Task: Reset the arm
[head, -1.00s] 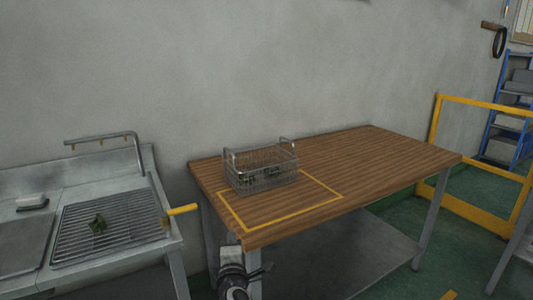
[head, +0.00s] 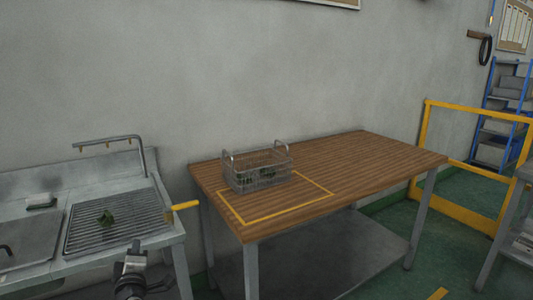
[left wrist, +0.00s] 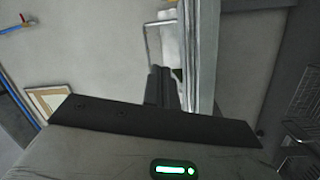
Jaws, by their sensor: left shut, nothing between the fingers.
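My left gripper (head: 134,248) shows at the bottom of the head view, in front of the metal sink unit and to the left of the wooden table (head: 350,168). It is shut and empty, and it touches nothing that I can see. Its dark fingers also show in the left wrist view (left wrist: 163,88). My right gripper is not in view. A wire basket (head: 258,178) with some small dark green pieces inside stands upright on the table, within a yellow outline.
The sink unit with a slatted grate (head: 85,235) stands at the left, with a small green piece (head: 106,217) on the grate. A bent metal pipe (head: 120,140) and a yellow handle (head: 183,206) belong there. A yellow rail (head: 465,107) and blue shelf (head: 490,125) stand at right.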

